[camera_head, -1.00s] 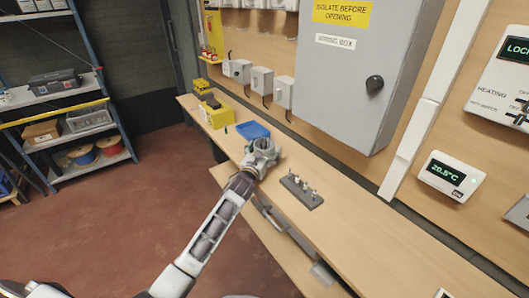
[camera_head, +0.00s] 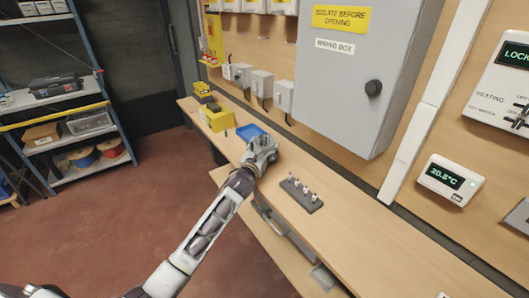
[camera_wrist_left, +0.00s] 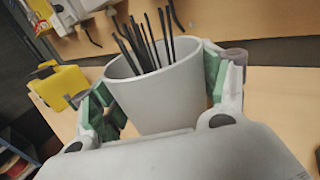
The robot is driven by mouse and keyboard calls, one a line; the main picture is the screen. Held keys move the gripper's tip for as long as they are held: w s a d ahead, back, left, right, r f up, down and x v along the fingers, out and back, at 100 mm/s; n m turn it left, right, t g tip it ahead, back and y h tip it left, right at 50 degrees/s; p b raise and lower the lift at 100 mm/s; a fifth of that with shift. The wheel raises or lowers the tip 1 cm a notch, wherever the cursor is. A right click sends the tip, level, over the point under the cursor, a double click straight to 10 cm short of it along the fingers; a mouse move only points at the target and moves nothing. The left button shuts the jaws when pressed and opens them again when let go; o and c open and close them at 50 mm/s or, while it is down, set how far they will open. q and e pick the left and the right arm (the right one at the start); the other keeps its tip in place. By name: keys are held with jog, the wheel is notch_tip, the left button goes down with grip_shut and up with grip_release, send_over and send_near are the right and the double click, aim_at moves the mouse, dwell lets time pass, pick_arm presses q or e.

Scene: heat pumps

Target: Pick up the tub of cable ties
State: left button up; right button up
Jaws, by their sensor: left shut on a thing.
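The tub of cable ties shows in the left wrist view as a grey-white round tub (camera_wrist_left: 160,95) with several black ties (camera_wrist_left: 148,42) standing out of its top. My left gripper (camera_wrist_left: 160,92) is shut on it, with one green-padded finger on each side of its wall. In the head view my left gripper (camera_head: 262,150) is over the workbench, beside the blue tray; the tub is hard to tell apart from the gripper there. The tub looks upright or slightly tilted in the wrist view. My right gripper does not show.
A blue tray (camera_head: 250,132) lies just behind the gripper on the workbench (camera_head: 345,215). A yellow box (camera_head: 215,117) stands farther left. A dark block with several small upright pieces (camera_head: 301,195) lies to the right. A grey wiring box (camera_head: 365,75) hangs on the wall behind.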

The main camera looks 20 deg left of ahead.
aim_at(264, 137)
pick_arm(q)
jog(key=shift+r+p, duration=0.35)
jog(key=shift+r, duration=3.2)
